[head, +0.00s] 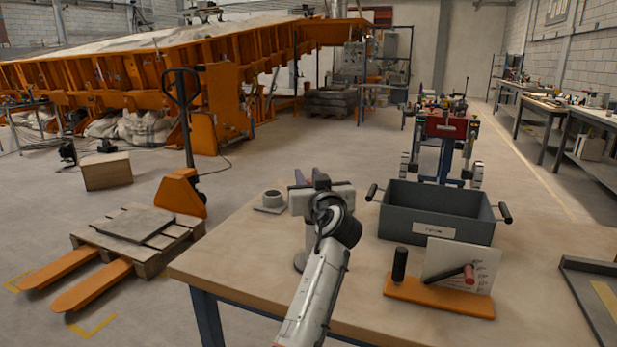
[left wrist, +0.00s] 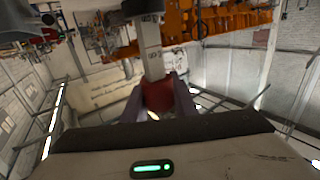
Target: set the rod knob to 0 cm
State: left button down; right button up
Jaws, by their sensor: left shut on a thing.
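In the left wrist view a red knob (left wrist: 158,97) sits at the near end of a pale grey rod (left wrist: 152,52) with small dark marks on it. The marks are too small to read. My left gripper (left wrist: 160,108) has one finger on each side of the knob and is shut on it. In the head view my left arm reaches over the table to the left of the grey bin, and its wrist hides the knob and most of the rod. My right gripper is not in view.
On the table (head: 230,258), a grey bin (head: 437,212) with black handles stands to the right. In front of it is an orange base (head: 438,296) with a black grip, a white card and a red-tipped lever.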

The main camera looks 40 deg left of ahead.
pick_arm(q)
notch_tip(320, 180, down, 4)
jog(key=shift+f+b, duration=0.1)
jog(key=shift+b, duration=0.9)
jog(key=c, duration=1.4)
grip_release()
jog(key=v, duration=1)
jog(key=shift+d+b, duration=0.2)
jog(key=shift+b, duration=0.1)
jog(key=shift+s, duration=0.1)
